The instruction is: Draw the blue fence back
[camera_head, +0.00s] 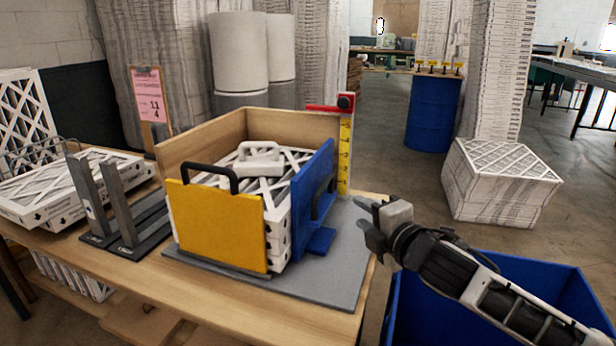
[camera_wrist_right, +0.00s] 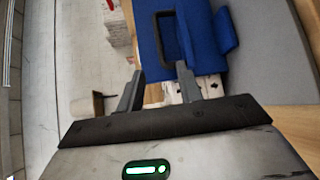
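The blue fence (camera_head: 314,205) stands upright along the right side of the filter stack, with a dark handle and a blue foot on the grey base plate. It also shows at the top of the right wrist view (camera_wrist_right: 160,38), its dark handle beside it. My right gripper (camera_head: 366,222) is to the right of the fence, apart from it, above the table's right edge. Its two fingers (camera_wrist_right: 158,88) are spread with nothing between them. White-framed filters (camera_head: 276,220) are stacked between the blue fence and a yellow panel (camera_head: 217,222). My left gripper is not in view.
A wooden corner board (camera_head: 205,140) stands behind the stack. A yellow scale post with a red arm (camera_head: 345,150) rises near the fence's far end. A dark upright bracket (camera_head: 120,215) stands left. A blue bin (camera_head: 405,310) lies below my right arm.

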